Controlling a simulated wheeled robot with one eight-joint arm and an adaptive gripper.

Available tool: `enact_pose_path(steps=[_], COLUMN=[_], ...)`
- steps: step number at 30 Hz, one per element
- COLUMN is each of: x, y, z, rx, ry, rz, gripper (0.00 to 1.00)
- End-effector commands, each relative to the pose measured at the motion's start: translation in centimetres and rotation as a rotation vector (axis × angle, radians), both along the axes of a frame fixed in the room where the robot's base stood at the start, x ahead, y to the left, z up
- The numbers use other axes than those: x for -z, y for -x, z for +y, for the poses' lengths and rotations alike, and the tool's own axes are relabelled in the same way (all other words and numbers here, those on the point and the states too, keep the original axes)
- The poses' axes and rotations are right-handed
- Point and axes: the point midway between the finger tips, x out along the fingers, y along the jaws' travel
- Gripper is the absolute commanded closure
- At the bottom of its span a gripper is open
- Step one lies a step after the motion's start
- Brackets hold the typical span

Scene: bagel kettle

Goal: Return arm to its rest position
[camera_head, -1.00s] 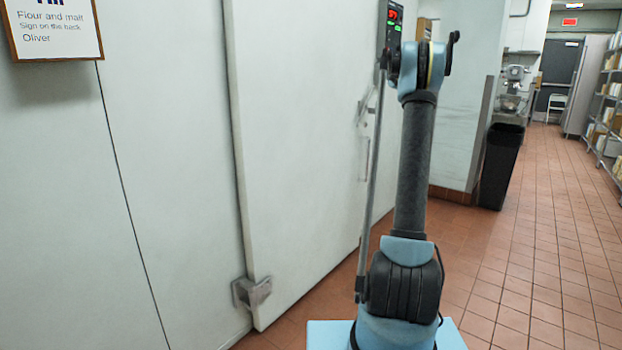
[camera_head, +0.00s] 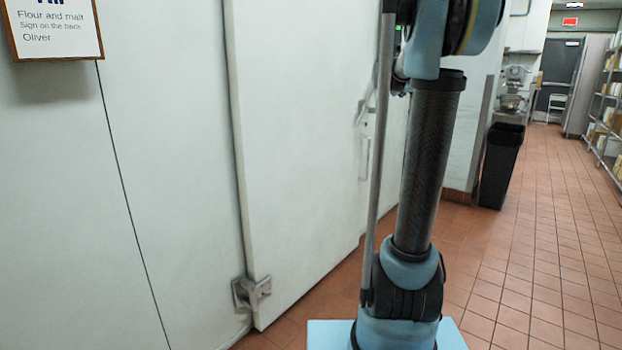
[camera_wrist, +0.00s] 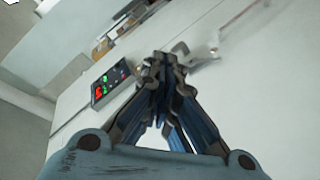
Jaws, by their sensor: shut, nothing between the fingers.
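My gripper (camera_wrist: 162,75) shows in the wrist view with its two fingers closed together at the tips and nothing between them. It points toward the pale door (camera_wrist: 235,75), apart from it as far as I can tell. A small control panel with red and green lights (camera_wrist: 110,82) is left of the fingertips in the wrist view.
A metal hinge (camera_head: 251,292) juts from the door's lower left. A framed sign (camera_head: 55,28) hangs at the upper left. A black bin (camera_head: 500,165) stands right of my arm, with a mixer (camera_head: 513,90) behind. Shelves (camera_head: 607,110) line the far right. The tiled floor (camera_head: 555,250) is clear.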

Motion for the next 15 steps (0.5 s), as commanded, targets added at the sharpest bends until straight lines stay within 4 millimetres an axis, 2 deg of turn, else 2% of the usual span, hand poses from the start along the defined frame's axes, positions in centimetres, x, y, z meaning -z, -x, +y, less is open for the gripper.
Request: enact_pose_path(steps=[1, 8, 15], x=[1.1, 7.2, 14.5], y=[2.0, 11.0, 20.8], z=[0.5, 2.5, 5.3], rx=[0.016, 0.090, 0.149], ry=[-0.029, -0.168, -0.308], rz=[0.026, 0.162, 0.322], gripper=[1.00, 1.00, 1.00])
